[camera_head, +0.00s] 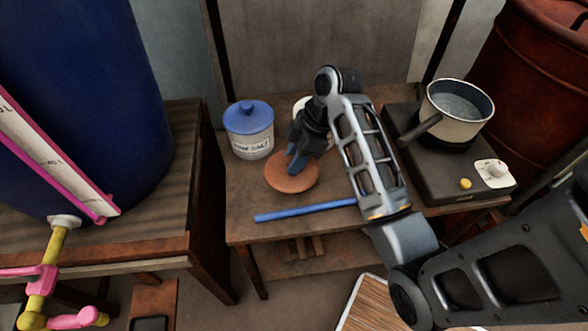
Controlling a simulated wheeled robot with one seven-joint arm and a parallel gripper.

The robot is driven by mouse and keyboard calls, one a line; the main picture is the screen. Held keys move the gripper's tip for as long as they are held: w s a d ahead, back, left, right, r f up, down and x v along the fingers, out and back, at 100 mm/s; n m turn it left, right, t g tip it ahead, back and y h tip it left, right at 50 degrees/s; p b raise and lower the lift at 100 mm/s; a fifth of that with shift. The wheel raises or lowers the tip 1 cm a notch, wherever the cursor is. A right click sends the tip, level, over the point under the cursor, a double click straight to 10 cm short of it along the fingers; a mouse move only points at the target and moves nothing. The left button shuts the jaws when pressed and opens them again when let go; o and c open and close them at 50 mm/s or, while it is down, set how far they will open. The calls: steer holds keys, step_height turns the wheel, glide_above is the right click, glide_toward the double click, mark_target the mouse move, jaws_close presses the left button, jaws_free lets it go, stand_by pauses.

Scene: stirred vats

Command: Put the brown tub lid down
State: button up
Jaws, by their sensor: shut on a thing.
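The brown tub lid (288,181) is a round, flat disc near the middle of the wooden table (246,220). My gripper (293,165) is over the lid, its blue-grey fingers pointing down at the lid's middle. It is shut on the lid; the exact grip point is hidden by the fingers. I cannot tell whether the lid touches the tabletop or is held slightly above it.
A white tub with a blue lid (250,130) stands left of my gripper. A pale round thing (301,104) is partly hidden behind it. A blue rod (303,210) lies in front. A saucepan (458,114) sits on a hot plate (459,170) at right. The table's front-left corner is bare.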

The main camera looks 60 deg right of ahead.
steer(key=shift+f, duration=2.05)
steer(key=shift+f, duration=0.15)
steer(key=o, duration=1)
steer(key=p+v, duration=0.2)
steer(key=v, duration=0.9)
steer(key=shift+w+a, duration=0.1)
steer(key=shift+a, duration=0.05)
steer(key=shift+s+r+p, duration=0.25)
steer(key=shift+r+p, duration=0.4)
steer(key=shift+p, duration=0.1)
